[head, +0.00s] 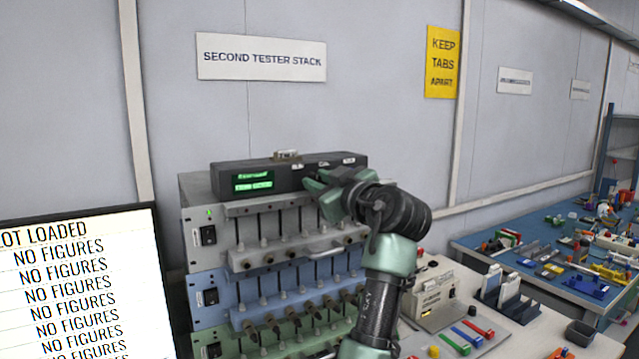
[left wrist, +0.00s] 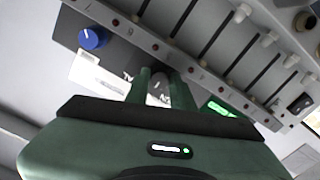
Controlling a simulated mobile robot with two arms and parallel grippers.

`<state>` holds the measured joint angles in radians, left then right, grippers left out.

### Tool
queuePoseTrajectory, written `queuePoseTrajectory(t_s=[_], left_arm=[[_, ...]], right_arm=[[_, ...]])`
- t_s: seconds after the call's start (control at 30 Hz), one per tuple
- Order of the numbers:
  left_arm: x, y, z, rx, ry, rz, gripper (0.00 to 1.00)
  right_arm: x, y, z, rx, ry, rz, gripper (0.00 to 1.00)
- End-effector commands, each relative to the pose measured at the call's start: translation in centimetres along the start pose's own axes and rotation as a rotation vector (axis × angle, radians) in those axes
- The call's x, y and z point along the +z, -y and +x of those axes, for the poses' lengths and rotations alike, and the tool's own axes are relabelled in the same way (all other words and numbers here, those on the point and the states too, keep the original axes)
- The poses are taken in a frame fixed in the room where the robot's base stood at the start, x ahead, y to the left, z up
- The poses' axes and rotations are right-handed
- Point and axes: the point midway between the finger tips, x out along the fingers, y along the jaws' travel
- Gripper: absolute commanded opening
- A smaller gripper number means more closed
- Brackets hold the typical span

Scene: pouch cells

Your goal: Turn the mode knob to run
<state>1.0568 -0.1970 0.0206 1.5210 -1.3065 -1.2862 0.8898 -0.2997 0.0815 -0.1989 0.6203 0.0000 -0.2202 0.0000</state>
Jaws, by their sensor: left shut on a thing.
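My left gripper (head: 318,183) is at the front right of a black control box (head: 232,180), which has a lit green display (head: 253,182). In the left wrist view its two green fingers (left wrist: 160,86) are closed around a small grey knob (left wrist: 158,84) on the dark panel. In the head view the gripper hides this knob. Its pointer direction is too small to read. Small white labels show along the box's top edge, with lettering too small to read surely. My right gripper is not in view.
The box sits on a tester stack (head: 205,214) with grey, blue and green units. A blue knob (left wrist: 93,38) is on the panel beside the fingers. A screen (head: 60,285) stands at left. A bench (head: 470,240) with many small parts is at right.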

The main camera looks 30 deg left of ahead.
Motion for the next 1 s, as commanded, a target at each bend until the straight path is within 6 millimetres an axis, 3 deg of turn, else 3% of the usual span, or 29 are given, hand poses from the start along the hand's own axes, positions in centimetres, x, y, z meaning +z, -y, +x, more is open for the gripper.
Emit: queuePoseTrajectory(t_s=[0.03,0.1,0.47,0.83,1.0], left_arm=[[0.0,0.0,0.0,0.000,0.001,0.000,0.26],[0.0,0.0,0.0,0.000,0.001,0.000,0.45],[0.1,0.0,-0.3,0.001,0.000,0.000,0.45],[0.3,0.0,-6.0,0.004,0.001,-0.001,0.45],[0.1,0.0,-7.5,0.001,0.001,0.000,0.45]], right_arm=[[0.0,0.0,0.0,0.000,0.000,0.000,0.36],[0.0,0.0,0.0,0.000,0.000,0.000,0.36],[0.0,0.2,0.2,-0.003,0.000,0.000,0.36],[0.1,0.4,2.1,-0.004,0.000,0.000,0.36],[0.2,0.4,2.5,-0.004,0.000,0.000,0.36]])
